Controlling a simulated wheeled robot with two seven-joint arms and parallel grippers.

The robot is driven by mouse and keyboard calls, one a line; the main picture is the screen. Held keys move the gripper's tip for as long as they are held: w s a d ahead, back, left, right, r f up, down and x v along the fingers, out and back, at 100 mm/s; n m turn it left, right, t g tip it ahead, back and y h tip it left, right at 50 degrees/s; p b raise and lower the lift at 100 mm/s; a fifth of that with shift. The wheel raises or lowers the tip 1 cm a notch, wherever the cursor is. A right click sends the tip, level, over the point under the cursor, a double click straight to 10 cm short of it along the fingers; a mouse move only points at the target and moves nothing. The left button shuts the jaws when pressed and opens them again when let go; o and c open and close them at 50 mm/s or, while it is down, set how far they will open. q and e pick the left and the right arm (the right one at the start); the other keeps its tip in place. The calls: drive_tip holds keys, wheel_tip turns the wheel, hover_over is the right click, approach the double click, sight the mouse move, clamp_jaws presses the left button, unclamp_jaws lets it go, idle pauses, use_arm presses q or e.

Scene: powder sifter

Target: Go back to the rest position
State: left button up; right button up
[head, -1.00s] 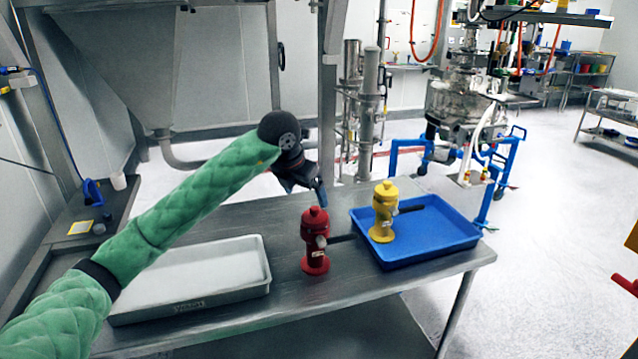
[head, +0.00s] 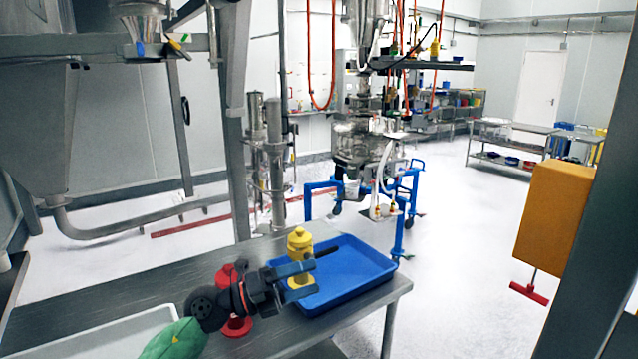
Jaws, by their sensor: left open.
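My left gripper (head: 297,272) is open, with its arm coming in from the bottom left in a green sleeve. In the picture its fingers lie over the lower part of a yellow valve (head: 300,242); I cannot tell whether they touch it. The yellow valve stands upright in a blue tray (head: 365,262), its dark handle pointing right. A red valve (head: 236,327) stands on the metal table to the left of the tray, largely hidden behind my left gripper and wrist. My right gripper is not in view.
The metal table (head: 130,287) has bare room at its back left. A grey-white tray (head: 130,340) lies at its front left, partly cut off. An orange box (head: 553,218) hangs at the right. Beyond the table stands a blue-framed steel machine (head: 362,150) on open floor.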

use_arm(q)
drive_tip(key=a+f+n+t+y, duration=0.4)
drive_tip(key=a+n+t+y, duration=0.6)
drive_tip(key=n+t, duration=0.95)
drive_tip(key=s+a+f+n+g+y, duration=0.3)
drive_tip(key=a+f+n+g+y, duration=0.15)
drive_tip(key=f+n, duration=0.3)
drive_tip(key=s+a+f+n+g+y, duration=0.35)
drive_tip(key=f+n+y, duration=0.3)
drive_tip(key=f, duration=0.25)
drive_tip(key=s+f+n+g+h, duration=0.1)
drive_tip(key=s+f+g, duration=0.7)
drive_tip(key=s, duration=0.4)
drive_tip(key=s+f+n+g+h, duration=0.15)
drive_tip(key=s+f+g, duration=0.35)
drive_tip(key=s+f, duration=0.6)
drive_tip(key=s+d+f+g, duration=0.1)
drive_tip(key=s+f, duration=0.1)
drive_tip(key=f, duration=1.5)
drive_tip(key=s+d+f+g, duration=0.1)
drive_tip(key=s+d+f, duration=0.1)
drive_tip(key=f, duration=1.6)
drive_tip(key=shift+s+d+f, duration=0.3)
drive_tip(key=shift+s, duration=0.5)
